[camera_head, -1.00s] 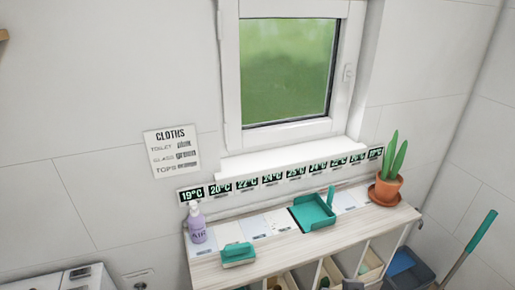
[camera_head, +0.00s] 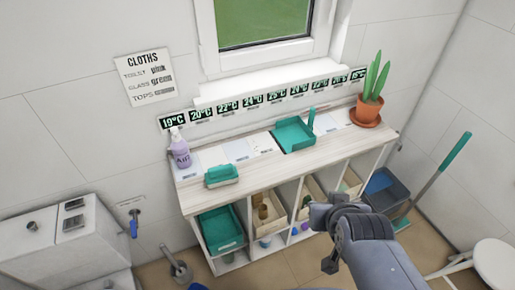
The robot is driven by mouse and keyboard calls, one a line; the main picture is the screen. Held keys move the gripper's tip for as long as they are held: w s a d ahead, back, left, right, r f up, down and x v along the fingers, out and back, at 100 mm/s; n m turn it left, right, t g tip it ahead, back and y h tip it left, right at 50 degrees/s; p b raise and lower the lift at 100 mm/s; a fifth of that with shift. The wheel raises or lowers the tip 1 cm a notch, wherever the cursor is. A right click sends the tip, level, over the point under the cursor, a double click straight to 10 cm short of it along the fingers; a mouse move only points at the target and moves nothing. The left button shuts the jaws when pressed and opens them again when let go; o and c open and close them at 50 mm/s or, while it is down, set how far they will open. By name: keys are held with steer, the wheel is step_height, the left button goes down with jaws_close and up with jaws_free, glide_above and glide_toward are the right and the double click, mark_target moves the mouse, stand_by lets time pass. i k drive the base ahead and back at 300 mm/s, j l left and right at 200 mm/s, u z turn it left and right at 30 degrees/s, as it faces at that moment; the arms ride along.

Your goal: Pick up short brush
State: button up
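A short teal brush (camera_head: 221,176) lies on the left part of the wooden shelf top, near its front edge. It is apart from the things around it. My gripper (camera_head: 329,264) seems to be the small dark end of my grey arm, in front of the shelf and low on the right. It is well away from the brush, to its right and nearer to me. It is too small and dark to tell if its fingers are open or shut.
A purple pump bottle (camera_head: 181,153) stands behind the brush. A teal dustpan (camera_head: 292,135) and a potted plant (camera_head: 368,107) are farther right. A teal tray (camera_head: 222,229) and other trays fill the cubbies. A blue-grey bin (camera_head: 384,192) and long teal-handled tool (camera_head: 455,150) stand right.

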mark_target(218, 176)
steer(key=i+l+u, duration=0.1)
steer(key=i+u, duration=0.3)
steer(key=i+l+u, duration=0.2)
steer(key=i+u, duration=0.15)
